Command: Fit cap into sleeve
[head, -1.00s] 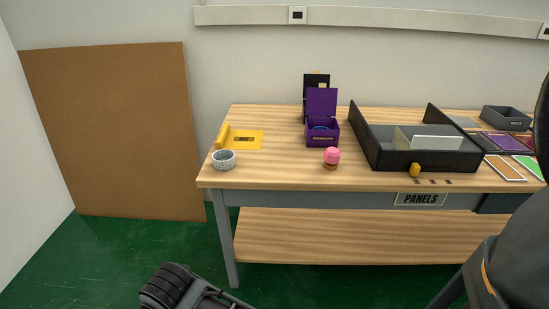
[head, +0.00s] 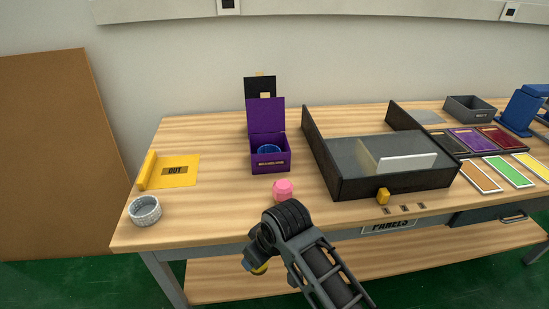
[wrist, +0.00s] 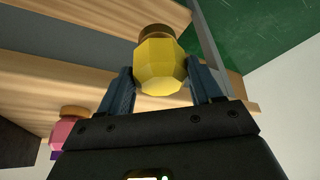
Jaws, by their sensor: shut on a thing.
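My gripper (wrist: 158,88) is shut on a yellow faceted cap (wrist: 160,68) with a brown round end. In the head view the cap shows only as a bit of yellow (head: 260,269) below my gripper, in front of the table's front edge. A pink faceted cap (head: 283,188) stands on the table near the front edge; it also shows in the wrist view (wrist: 70,130). An open purple box (head: 268,158) stands behind it, with a round blue thing (head: 268,149) inside. I cannot tell which thing is the sleeve.
A yellow OUT plate (head: 178,170) and a grey ring (head: 145,210) lie to the left. Coloured panels (head: 510,170) lie at the far right.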

